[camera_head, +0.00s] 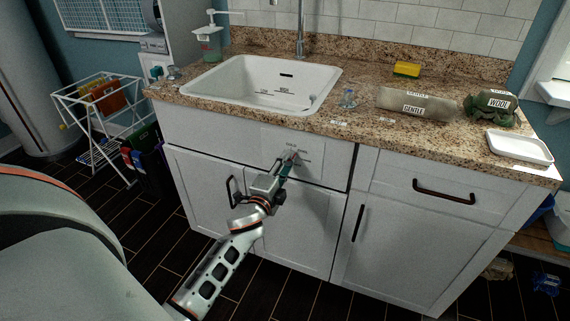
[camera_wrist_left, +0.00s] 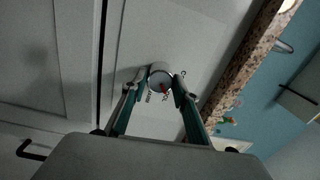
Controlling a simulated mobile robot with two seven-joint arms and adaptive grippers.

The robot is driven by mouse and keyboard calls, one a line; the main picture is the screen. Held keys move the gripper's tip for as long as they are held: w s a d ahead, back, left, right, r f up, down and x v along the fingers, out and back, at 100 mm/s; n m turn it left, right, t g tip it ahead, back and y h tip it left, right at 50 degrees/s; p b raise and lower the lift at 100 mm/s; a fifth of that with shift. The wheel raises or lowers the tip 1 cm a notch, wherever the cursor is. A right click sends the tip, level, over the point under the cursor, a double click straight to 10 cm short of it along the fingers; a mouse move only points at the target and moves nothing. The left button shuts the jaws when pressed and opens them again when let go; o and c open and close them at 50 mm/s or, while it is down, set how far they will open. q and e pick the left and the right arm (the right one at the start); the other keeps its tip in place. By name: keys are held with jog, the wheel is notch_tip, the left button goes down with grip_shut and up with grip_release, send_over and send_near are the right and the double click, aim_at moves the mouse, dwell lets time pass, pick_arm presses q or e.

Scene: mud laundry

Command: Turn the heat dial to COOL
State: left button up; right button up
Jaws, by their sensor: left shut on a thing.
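The heat dial (camera_wrist_left: 160,79) is a round pale knob with a red mark, set on the white cabinet front below the sink. Small lettering surrounds it, too small to read surely. In the head view the dial (camera_head: 291,155) is partly covered by my gripper. My left gripper (camera_head: 285,169) reaches the dial from the front, and in the left wrist view its two teal-edged fingers (camera_wrist_left: 157,92) sit on either side of the knob, shut on it. The red mark points toward the lower right of the knob in that view. My right gripper is not in view.
The granite counter (camera_head: 350,125) with a white sink (camera_head: 262,88) juts out above the dial panel. A dark cabinet handle (camera_head: 232,191) is just left of my gripper. A drying rack (camera_head: 95,115) stands at the left. The floor in front is clear.

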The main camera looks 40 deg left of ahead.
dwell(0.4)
pick_arm(q)
jog(key=o, duration=1.1)
jog(key=v, duration=1.2)
